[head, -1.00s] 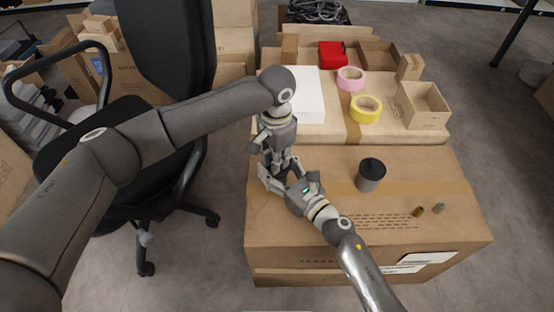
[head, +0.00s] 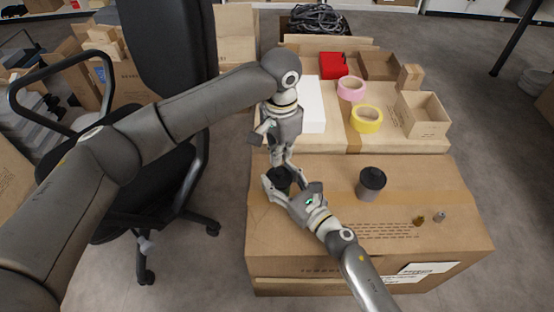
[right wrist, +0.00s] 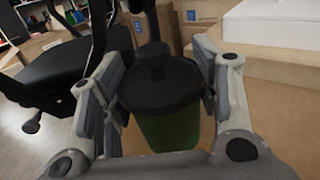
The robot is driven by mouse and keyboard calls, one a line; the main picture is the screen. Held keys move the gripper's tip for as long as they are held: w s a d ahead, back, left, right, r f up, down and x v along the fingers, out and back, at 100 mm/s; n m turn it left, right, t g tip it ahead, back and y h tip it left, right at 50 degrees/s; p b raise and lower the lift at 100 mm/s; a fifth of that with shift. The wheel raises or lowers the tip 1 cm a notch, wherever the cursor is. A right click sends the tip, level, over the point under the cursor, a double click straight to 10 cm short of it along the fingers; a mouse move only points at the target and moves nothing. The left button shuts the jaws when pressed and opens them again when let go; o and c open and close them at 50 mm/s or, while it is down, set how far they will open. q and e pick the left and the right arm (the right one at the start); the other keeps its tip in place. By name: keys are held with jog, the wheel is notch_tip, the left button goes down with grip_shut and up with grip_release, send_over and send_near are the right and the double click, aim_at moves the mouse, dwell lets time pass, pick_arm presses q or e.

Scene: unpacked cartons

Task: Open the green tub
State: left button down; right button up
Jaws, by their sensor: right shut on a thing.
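The green tub (right wrist: 168,130) stands between my right gripper's fingers in the right wrist view, with a black lid (right wrist: 160,88) on it. In the head view only its dark top (head: 279,178) shows, at the left of the front carton. My right gripper (head: 285,190) is shut on the tub from the near side. My left gripper (head: 283,158) points down just above the lid; its fingertips are partly hidden, and I cannot tell whether they touch the lid or are closed.
A grey tub with a dark lid (head: 371,184) stands to the right on the front carton (head: 300,235). Behind are a yellow tape roll (head: 366,118), a pink one (head: 351,88) and an open box (head: 422,118). A black chair (head: 165,60) is left.

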jog(key=o, duration=1.5)
jog(key=shift+s+a+f, duration=0.1)
jog(key=shift+f, duration=0.15)
jog(key=shift+r, duration=0.1)
jog(key=shift+r, duration=0.1)
jog(key=v, duration=1.2)
